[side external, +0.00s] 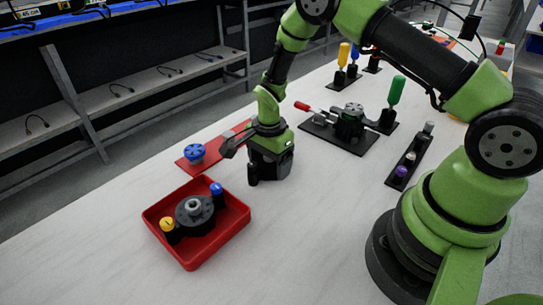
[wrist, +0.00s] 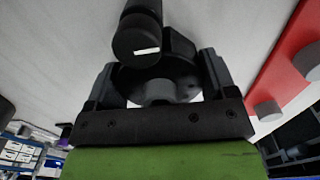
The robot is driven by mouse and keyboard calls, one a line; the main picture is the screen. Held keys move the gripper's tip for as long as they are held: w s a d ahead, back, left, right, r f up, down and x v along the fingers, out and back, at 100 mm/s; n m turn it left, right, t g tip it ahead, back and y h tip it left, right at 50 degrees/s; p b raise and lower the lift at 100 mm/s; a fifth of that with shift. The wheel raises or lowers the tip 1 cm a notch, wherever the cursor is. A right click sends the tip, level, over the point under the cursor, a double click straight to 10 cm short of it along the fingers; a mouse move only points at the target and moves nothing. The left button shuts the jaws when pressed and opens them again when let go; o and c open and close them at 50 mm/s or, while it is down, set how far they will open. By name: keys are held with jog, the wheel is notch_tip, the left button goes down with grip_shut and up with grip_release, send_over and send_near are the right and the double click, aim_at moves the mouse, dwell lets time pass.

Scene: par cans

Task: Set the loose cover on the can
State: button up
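My gripper (wrist: 160,75) is low over the pale table, behind the red tray in the side external view. In the wrist view its two fingers stand wide apart. A dark round part (wrist: 190,70) with a grey middle lies between them, beside a black cylinder (wrist: 137,42) with a white mark. I cannot tell whether the fingers touch the round part. A black round body (side external: 194,221) with a grey hub sits in the red tray (side external: 240,226), between a yellow-topped and a blue-topped post. I cannot tell which part is the can or the cover.
A red mat (side external: 184,163) with a blue knob (side external: 194,153) lies left of my gripper. A dark plate (side external: 335,140) with a black fixture and red handle stands behind it. A narrow black rack (side external: 411,160) with small parts lies right.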

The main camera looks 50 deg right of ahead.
jog(key=shift+r, duration=0.1)
jog(key=shift+r, duration=2.9)
jog(key=s+d+r+m, duration=0.1)
jog(key=d+r+m, duration=0.3)
jog(key=d+m, duration=0.6)
notch_tip(320, 180, up, 4)
jog(key=m, duration=0.8)
send_over(354, 107)
jog(key=shift+f, duration=3.45)
jog(key=shift+f, duration=0.1)
